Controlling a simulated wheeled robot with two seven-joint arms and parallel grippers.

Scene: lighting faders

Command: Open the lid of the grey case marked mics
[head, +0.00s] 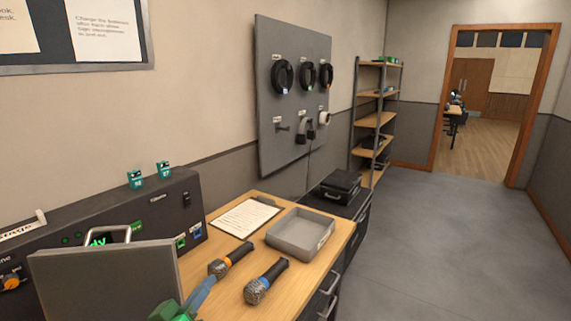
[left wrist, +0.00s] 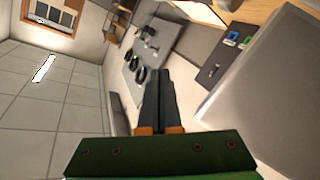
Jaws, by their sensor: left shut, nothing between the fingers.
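A grey panel (head: 105,285) with a metal handle (head: 107,235) at its top edge stands raised at the lower left of the head view. It looks like the lid of the grey case, standing up. The case body is below the picture and no mics marking shows. In the left wrist view a large grey surface (left wrist: 265,105), apparently the same lid, fills the right side. My left gripper (head: 208,283), green with blue-grey fingers, is shut and empty just right of the panel. Its closed fingers show in the left wrist view (left wrist: 160,82). My right gripper is not in view.
Two microphones (head: 231,260) (head: 266,282) lie on the wooden table (head: 215,305) close to the left fingers. A grey tray (head: 298,235) and a clipboard (head: 245,217) lie behind them. A dark console (head: 165,215) stands behind the panel. Open floor (head: 430,250) is at right.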

